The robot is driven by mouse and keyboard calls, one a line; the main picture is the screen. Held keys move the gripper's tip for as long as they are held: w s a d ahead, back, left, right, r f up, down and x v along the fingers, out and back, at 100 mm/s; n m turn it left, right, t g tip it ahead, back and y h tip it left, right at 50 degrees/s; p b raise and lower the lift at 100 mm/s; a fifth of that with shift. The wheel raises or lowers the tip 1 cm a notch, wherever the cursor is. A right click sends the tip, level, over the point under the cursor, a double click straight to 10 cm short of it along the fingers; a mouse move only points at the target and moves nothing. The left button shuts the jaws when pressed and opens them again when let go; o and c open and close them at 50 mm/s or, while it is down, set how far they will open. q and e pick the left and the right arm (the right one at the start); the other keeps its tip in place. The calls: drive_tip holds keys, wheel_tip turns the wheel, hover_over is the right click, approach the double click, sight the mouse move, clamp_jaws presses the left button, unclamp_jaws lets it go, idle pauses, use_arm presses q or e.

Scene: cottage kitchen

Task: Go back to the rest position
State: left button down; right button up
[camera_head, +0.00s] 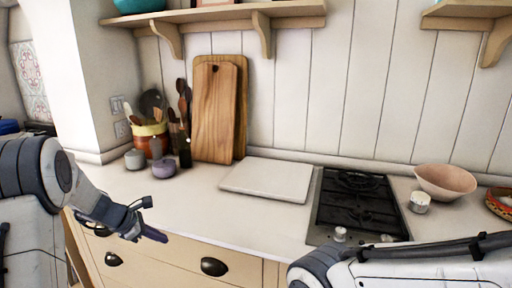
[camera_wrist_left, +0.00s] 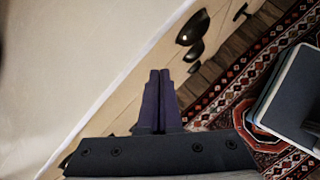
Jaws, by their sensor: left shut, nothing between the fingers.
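My left gripper (camera_head: 152,235) is in front of the counter's front edge, close to the drawer fronts, pointing right and slightly down. In the left wrist view its two dark fingers (camera_wrist_left: 161,92) lie together, shut with nothing between them. My right arm comes in at the lower right of the head view, over the front of the counter. Its gripper is out of the picture.
The white counter (camera_head: 208,212) holds a white board (camera_head: 268,179), a black hob (camera_head: 358,205), a pink bowl (camera_head: 445,181), wooden cutting boards (camera_head: 213,112) and a utensil pot (camera_head: 150,138). Drawers with dark handles (camera_head: 214,267) lie below. A patterned rug (camera_wrist_left: 245,85) covers the floor.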

use_arm(q)
drive_tip(key=s+d+r+m+g+p, duration=0.15)
drive_tip(key=s+d+r+m, duration=0.25)
drive_tip(key=s+d+m, duration=0.5)
drive_tip(key=s+d+r+m+g+p, duration=0.1)
drive_tip(key=s+d+r+m+g, duration=0.35)
drive_tip(key=d, duration=0.85)
drive_tip(key=s+d+r+m+y+p, duration=0.2)
drive_tip(key=s+m+y, duration=0.2)
drive_tip(key=s+m, duration=1.3)
drive_tip(key=s, duration=0.4)
drive_tip(key=shift+s+d+p, duration=0.2)
drive_tip(key=shift+s+p, duration=0.2)
drive_tip(key=shift+r+m, duration=0.1)
drive_tip(key=shift+m, duration=0.15)
